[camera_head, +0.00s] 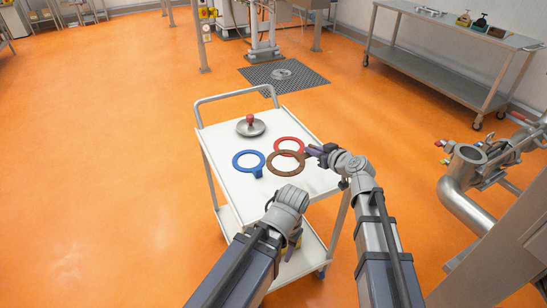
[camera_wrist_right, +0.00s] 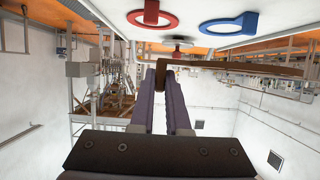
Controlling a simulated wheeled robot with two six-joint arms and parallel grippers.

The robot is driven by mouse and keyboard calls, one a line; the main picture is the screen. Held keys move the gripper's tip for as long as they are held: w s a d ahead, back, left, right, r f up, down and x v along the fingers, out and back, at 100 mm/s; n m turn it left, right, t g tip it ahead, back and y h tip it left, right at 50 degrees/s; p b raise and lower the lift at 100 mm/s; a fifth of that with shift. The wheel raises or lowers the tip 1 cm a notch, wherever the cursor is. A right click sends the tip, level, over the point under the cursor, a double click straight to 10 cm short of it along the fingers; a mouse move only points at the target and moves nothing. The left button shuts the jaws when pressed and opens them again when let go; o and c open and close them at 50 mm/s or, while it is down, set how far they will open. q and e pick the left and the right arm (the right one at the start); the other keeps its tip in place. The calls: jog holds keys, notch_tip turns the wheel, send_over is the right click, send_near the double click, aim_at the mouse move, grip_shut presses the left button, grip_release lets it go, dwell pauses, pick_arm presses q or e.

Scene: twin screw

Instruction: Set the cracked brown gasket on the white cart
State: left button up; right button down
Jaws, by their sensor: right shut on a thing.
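The brown gasket (camera_head: 288,173) is a flat ring over the right part of the white cart's top (camera_head: 235,192). My right gripper (camera_head: 311,151) is shut on its edge. In the right wrist view the gasket (camera_wrist_right: 240,69) shows edge-on between the fingertips (camera_wrist_right: 160,75), with a gap between it and the cart top (camera_wrist_right: 195,15). A crack cannot be made out.
A blue ring gasket (camera_head: 237,161) and a red ring gasket (camera_head: 290,140) lie on the cart beside the brown one. A round metal lid with a red knob (camera_head: 251,126) stands farther back. The cart top's left and near-left parts are clear. A steel pipe (camera_head: 460,190) stands at right.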

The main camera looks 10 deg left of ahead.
jog(key=b, duration=0.6)
send_over(310, 178)
jog(key=shift+f, duration=3.15)
jog(key=shift+s+f, duration=0.1)
notch_tip(310, 178, down, 4)
jog(key=b, duration=0.3)
jog(key=shift+r+b, duration=0.25)
jog(key=shift+b, duration=0.15)
jog(key=shift+f, duration=0.2)
jog(key=c, duration=0.9)
grip_release()
jog(key=shift+r, duration=0.1)
